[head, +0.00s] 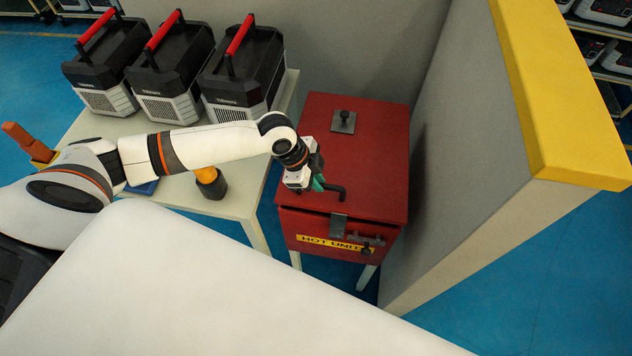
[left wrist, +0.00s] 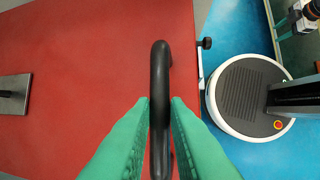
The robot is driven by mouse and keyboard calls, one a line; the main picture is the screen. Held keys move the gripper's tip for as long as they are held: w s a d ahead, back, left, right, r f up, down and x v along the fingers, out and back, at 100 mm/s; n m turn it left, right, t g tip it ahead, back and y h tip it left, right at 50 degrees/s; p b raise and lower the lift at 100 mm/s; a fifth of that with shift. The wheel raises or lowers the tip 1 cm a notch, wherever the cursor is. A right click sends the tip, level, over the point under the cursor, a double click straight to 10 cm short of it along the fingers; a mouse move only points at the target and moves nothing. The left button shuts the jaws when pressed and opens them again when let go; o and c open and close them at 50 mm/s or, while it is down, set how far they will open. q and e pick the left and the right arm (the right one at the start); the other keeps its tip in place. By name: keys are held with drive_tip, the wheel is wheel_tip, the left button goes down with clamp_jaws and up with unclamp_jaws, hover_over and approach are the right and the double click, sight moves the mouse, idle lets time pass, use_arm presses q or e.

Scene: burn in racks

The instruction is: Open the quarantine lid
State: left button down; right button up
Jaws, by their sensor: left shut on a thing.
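The quarantine box is a red metal box on legs with a yellow "HOT UNIT" label (head: 327,243) on its front. Its red lid (head: 372,160) lies flat, with a narrow dark gap along the front edge. A black bar handle (head: 335,191) stands on the lid near the front. My left gripper (head: 318,184) is at this handle. In the left wrist view its green fingers (left wrist: 160,115) are shut on the black handle (left wrist: 160,85), one on each side. A latch (head: 366,243) sits on the box front.
A grey partition (head: 455,130) with a yellow top (head: 565,90) stands close on the box's right. Three black-and-grey units (head: 240,70) with red handles stand on a pale table (head: 240,215) to the left. An orange-topped item (head: 208,182) stands near the table's front.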

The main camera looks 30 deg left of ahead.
use_arm(q)
drive_tip(key=w+a+r+g+p, duration=0.1)
drive_tip(key=w+r+p, duration=0.1)
drive_tip(key=r, duration=0.4)
drive_tip(key=w+a+r+g+h+p, duration=0.1)
drive_tip(key=w+r+p, duration=0.1)
drive_tip(key=w+r, duration=0.3)
drive_tip(key=w+a+r+g+p, duration=0.1)
drive_tip(key=w+r, duration=0.3)
drive_tip(key=r, duration=0.4)
drive_tip(key=shift+r+n+g+p, duration=0.4)
drive_tip(key=shift+g+p, duration=0.2)
drive_tip(key=shift+p, duration=0.1)
drive_tip(key=shift+a, duration=0.1)
